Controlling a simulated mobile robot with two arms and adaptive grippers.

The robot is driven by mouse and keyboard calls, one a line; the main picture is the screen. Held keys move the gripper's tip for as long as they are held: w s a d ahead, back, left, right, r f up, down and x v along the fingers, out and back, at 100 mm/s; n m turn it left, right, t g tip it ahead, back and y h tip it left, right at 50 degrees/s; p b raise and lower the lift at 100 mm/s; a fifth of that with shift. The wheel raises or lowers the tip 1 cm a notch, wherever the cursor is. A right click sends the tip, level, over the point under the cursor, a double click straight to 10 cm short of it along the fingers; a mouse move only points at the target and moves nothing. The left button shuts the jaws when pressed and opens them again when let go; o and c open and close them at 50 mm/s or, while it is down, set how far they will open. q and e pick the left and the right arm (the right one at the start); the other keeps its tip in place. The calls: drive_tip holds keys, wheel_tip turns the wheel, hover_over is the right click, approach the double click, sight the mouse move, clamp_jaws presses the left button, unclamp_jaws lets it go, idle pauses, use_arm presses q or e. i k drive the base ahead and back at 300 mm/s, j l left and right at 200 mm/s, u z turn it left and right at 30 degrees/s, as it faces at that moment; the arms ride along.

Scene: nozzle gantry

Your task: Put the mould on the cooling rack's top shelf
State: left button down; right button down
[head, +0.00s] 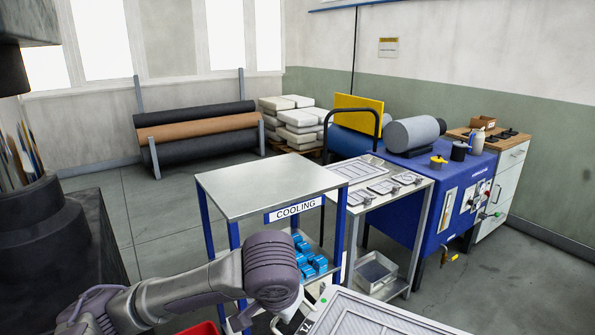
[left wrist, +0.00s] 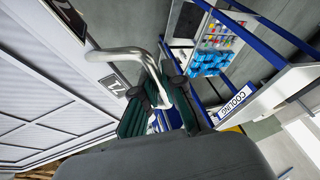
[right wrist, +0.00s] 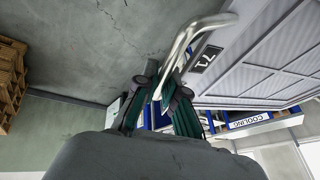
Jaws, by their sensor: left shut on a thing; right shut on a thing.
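The mould (head: 375,315) is a pale, flat tray with a ribbed face, at the bottom right of the head view. It also shows in the left wrist view (left wrist: 50,100) and the right wrist view (right wrist: 265,75). My left gripper (left wrist: 160,98) is shut on one bent metal handle of the mould. My right gripper (right wrist: 170,92) is shut on another such handle. In the head view my left fingers are mostly hidden, and my right gripper is out of sight. The cooling rack (head: 285,214) has blue posts and a "COOLING" sign. Its grey top shelf (head: 265,183) is bare.
Blue items (head: 308,255) lie on the rack's lower shelf. A metal table (head: 412,200) with trays stands right behind the rack, beside a blue machine (head: 430,225). A red bin edge (head: 200,328) shows at the bottom. Open floor (head: 110,190) lies left of the rack.

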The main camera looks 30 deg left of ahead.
sight(266, 182)
drive_tip(key=i+u, duration=0.15)
drive_tip(key=i, duration=0.5)
drive_tip(key=i+l+u, duration=0.2)
drive_tip(key=i, duration=0.45)
drive_tip(key=i+j+u, duration=0.1)
drive_tip(key=i+u, duration=0.3)
drive_tip(key=i, duration=0.25)
drive_tip(key=i+l+u, duration=0.15)
drive_tip(key=i+u, duration=0.25)
drive_tip(key=i, duration=0.25)
drive_tip(key=i+u, duration=0.15)
drive_tip(key=u, duration=0.35)
drive_tip(key=i+u, duration=0.1)
drive_tip(key=u, duration=0.35)
